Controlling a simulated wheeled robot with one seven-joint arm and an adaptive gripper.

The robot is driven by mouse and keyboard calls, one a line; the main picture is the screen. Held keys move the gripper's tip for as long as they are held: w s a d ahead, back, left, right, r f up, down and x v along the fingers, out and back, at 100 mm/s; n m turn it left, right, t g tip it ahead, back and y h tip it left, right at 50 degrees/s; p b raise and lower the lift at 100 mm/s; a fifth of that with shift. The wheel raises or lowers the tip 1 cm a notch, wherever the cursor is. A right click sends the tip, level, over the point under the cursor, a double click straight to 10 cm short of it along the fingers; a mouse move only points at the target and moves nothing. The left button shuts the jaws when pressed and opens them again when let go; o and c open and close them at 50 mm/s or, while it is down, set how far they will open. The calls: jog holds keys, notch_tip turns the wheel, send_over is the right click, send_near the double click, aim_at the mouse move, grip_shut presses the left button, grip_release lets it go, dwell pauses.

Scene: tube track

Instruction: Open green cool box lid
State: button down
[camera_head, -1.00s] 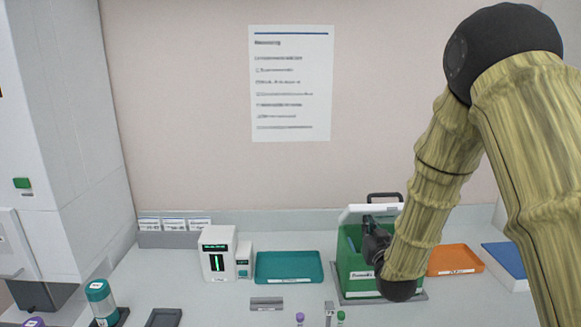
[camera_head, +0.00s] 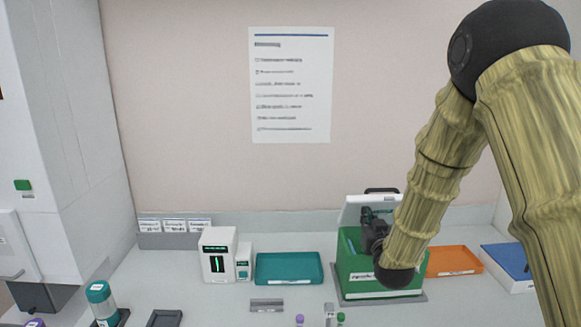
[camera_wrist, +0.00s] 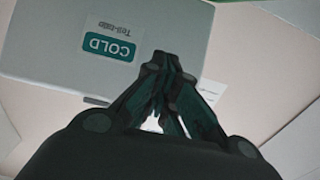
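The green cool box (camera_head: 352,268) stands on the bench right of centre, on a grey base. Its pale lid (camera_head: 352,212) is raised and leans up at the back, with a dark handle (camera_head: 382,190) above its top edge. My gripper (camera_head: 372,222) is at the box's opening, in front of the lid, and my arm hides the box's right part. In the wrist view the lid (camera_wrist: 50,60) carries a teal COLD label. My gripper's fingertips (camera_wrist: 167,62) come together close to the lid's edge, with nothing seen between them. Contact with the lid cannot be told.
A teal tray (camera_head: 288,268) and a white device (camera_head: 219,255) stand left of the box. An orange tray (camera_head: 455,261) and a blue-topped case (camera_head: 510,264) are to its right. Tubes with purple and green caps stand in front.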

jog(key=shift+w+r, duration=0.45)
jog(key=shift+w, duration=0.25)
jog(key=shift+w+r, duration=0.4)
jog(key=shift+w, duration=0.35)
jog(key=shift+w+a+r, duration=0.1)
jog(key=shift+w+r, duration=0.2)
jog(key=shift+w, duration=0.45)
jog(key=shift+w+r, duration=0.25)
jog(key=shift+w, duration=0.45)
jog(key=shift+w, duration=0.15)
jog(key=shift+w+r, duration=0.1)
jog(key=shift+w, duration=1.15)
jog(key=shift+s+b, duration=1.15)
jog(key=shift+s, duration=4.4)
jog(key=shift+r, duration=0.1)
